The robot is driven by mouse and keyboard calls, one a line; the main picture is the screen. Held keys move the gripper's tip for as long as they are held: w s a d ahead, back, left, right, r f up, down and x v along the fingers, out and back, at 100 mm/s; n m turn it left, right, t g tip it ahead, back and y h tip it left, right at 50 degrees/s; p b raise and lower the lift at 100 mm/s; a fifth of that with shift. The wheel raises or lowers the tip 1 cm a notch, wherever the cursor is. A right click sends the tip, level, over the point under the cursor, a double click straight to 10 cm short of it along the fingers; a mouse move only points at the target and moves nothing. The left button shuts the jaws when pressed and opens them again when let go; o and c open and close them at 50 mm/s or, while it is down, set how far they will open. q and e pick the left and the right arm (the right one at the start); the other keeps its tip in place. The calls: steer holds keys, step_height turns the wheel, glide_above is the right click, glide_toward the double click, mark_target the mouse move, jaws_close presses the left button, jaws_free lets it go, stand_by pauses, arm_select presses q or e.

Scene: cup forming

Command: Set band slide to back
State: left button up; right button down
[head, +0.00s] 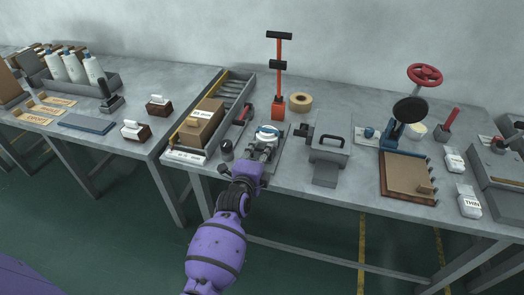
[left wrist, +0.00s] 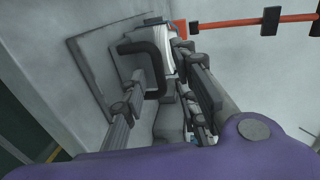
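A small white and blue device (head: 268,131) stands on a grey plate (head: 281,146) near the middle of the table. My left gripper (head: 262,152) reaches over the plate at the near side of the device. In the left wrist view, its fingers (left wrist: 160,78) are apart, with a black bent handle (left wrist: 155,62) and a grey block (left wrist: 166,118) in the gap or just beyond it. I cannot tell whether the fingers touch them. No part can be clearly made out as the band slide; my gripper hides part of the device. My right gripper is not in view.
Left of the plate are a tray with a brown box (head: 201,121) and a dark knob (head: 226,149). An orange post (head: 279,75) and a tape roll (head: 300,102) stand behind. A grey machine (head: 329,150) is close on the right.

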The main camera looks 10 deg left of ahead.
arm_select(q)
steer(key=shift+w+f, duration=0.25)
steer(key=shift+w, duration=0.85)
jaws_close()
